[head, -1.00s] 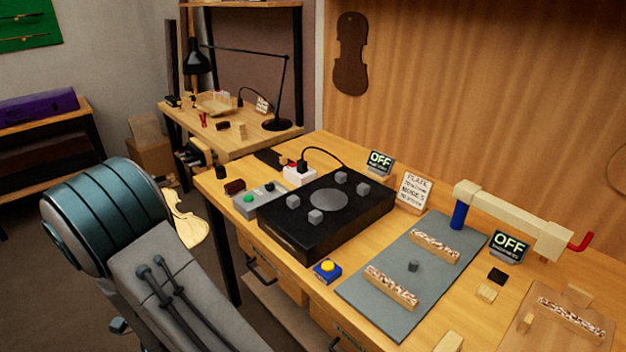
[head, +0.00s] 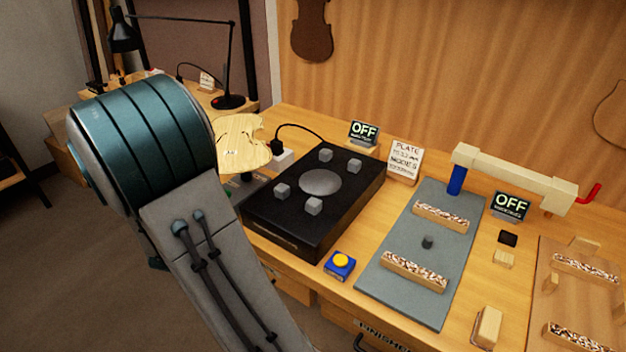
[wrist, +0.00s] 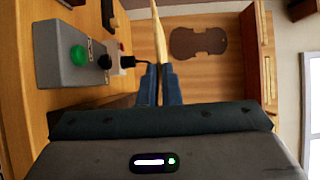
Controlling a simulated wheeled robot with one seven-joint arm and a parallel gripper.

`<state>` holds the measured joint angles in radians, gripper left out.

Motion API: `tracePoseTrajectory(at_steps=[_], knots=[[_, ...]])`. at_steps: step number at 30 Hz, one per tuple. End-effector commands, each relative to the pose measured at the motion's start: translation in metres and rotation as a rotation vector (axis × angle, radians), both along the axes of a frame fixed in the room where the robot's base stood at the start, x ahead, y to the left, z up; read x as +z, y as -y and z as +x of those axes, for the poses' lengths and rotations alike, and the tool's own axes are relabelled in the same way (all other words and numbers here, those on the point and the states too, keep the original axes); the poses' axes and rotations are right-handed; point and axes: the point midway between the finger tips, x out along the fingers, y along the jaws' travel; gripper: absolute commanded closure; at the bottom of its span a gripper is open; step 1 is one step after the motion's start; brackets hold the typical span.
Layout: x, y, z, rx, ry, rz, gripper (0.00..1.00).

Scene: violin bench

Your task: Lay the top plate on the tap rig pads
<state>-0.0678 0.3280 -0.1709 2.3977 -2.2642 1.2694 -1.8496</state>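The top plate (head: 243,140) is a pale, violin-shaped wooden sheet, seen in the head view above the bench's left end, behind the black box. In the wrist view the plate (wrist: 157,40) is edge-on between the blue fingers of my gripper (wrist: 159,82), which is shut on it. In the head view my arm hides the gripper. The tap rig appears to be the grey board (head: 398,268) with two speckled-topped pad bars, one farther (head: 441,218) and one nearer (head: 414,271). Both bars are bare. A small dark peg (head: 427,242) stands between them.
A black box (head: 270,215) with a round disc and several grey cubes lies between plate and board. A wooden beam (head: 510,172) stands behind the board. A blue yellow-button box (head: 340,265) sits in front. A green-button control box (wrist: 75,55) is close in the wrist view.

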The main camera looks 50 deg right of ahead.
Motion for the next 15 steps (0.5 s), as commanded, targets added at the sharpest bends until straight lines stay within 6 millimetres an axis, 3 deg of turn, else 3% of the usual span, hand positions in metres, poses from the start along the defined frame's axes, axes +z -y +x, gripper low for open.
tracePoseTrajectory(at_steps=[1,6,12,15], knots=[[0.005,0.031,-0.018,-0.107,0.013,-0.002,1.0],[0.024,0.105,-0.084,-0.421,0.012,-0.01,1.0],[0.035,0.149,-0.145,-0.656,0.009,-0.019,1.0],[0.036,0.157,-0.16,-0.71,0.009,-0.023,1.0]])
